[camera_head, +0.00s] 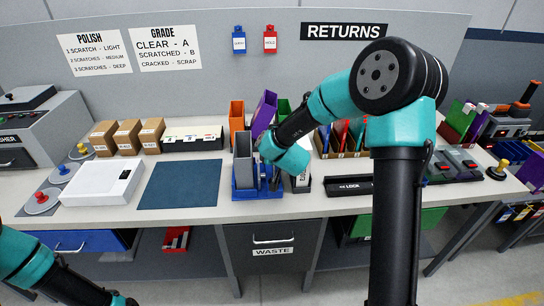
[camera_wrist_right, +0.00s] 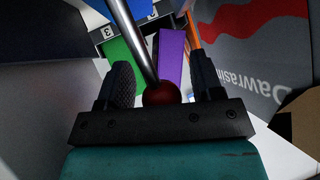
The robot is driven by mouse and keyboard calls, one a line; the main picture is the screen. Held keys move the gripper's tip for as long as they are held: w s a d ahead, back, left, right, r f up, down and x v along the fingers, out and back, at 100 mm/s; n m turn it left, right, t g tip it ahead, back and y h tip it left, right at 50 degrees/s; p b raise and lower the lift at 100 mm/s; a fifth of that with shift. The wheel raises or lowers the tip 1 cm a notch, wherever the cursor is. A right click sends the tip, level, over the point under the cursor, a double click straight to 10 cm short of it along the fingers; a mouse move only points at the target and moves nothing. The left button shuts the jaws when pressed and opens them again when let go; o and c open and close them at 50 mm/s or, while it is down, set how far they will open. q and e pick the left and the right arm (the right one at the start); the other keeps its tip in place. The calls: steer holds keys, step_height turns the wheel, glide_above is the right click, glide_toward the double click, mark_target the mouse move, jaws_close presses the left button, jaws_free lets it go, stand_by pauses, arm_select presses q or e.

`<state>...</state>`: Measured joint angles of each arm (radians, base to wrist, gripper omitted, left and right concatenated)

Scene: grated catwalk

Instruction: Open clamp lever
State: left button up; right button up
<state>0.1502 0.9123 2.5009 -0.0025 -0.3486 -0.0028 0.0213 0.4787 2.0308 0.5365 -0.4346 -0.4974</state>
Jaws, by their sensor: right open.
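The clamp lever shows in the right wrist view as a shiny metal rod (camera_wrist_right: 132,42) ending in a dark red ball knob (camera_wrist_right: 161,93). My right gripper (camera_wrist_right: 163,80) is open, with one black finger on each side of the knob and rod. The knob sits close to the gripper's palm bar; I cannot tell whether anything touches. In the head view my right arm reaches to a blue fixture (camera_head: 256,194) on the bench, and its wrist hides the lever and the right gripper. My left arm shows at the lower left; its gripper is out of frame.
A blue mat (camera_head: 180,184) and white box (camera_head: 102,184) lie to the left, cardboard boxes (camera_head: 128,136) farther back. A black tray marked LOCK (camera_head: 348,186) lies right. The mat is clear.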

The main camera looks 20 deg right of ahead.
steer(key=shift+r, duration=0.15)
steer(key=shift+s+r, duration=0.35)
steer(key=shift+s, duration=0.2)
steer(key=v, duration=1.6)
